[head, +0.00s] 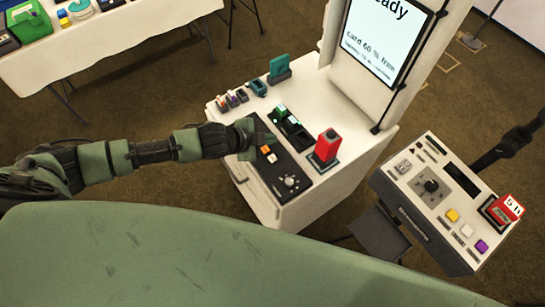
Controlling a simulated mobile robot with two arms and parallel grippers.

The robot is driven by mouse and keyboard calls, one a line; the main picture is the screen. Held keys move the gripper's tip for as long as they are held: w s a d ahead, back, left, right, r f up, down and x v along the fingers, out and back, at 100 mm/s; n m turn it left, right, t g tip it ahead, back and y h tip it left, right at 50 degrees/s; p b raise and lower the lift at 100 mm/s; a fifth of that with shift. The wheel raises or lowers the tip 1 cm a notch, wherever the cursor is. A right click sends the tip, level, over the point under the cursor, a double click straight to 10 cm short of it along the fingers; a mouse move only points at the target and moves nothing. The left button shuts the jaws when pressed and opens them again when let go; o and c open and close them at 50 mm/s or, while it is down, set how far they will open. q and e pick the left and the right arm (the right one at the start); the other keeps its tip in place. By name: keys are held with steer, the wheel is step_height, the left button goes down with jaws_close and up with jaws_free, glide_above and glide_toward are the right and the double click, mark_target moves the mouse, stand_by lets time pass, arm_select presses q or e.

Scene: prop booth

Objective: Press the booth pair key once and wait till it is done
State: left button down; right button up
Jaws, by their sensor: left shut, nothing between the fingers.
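The white booth (318,118) stands in the middle. A black key panel (276,172) on its top carries a small orange key (265,149), a pale and orange key (272,159) and a round knob (290,181). Their labels are too small to read, so I cannot tell which is the pair key. My left gripper (260,139) is shut and empty, over the far left end of this panel, close to the orange key. I cannot tell whether it touches a key. The booth screen (383,38) shows "eady" and "card 60 % free". My right gripper is not in view.
A red device (326,146) stands right of the key panel. Small coloured items (232,99) and a teal holder (279,68) sit behind it. A second control box (430,200) with coloured buttons stands at the right. A white table (125,40) is at the upper left.

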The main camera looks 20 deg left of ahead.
arm_select(q)
steer(key=b, duration=0.7)
glide_above(270, 160)
step_height(270, 160, down, 7)
steer(key=shift+r, duration=0.1)
steer(key=shift+f+b, duration=0.45)
steer(key=shift+f, duration=0.45)
steer(key=shift+f, duration=0.15)
stand_by(0.7)
steer(key=shift+w+f, duration=0.1)
steer(key=shift+f, duration=0.15)
steer(key=shift+f, duration=0.4)
stand_by(0.6)
steer(key=shift+r, duration=0.1)
steer(key=shift+r+p, duration=0.7)
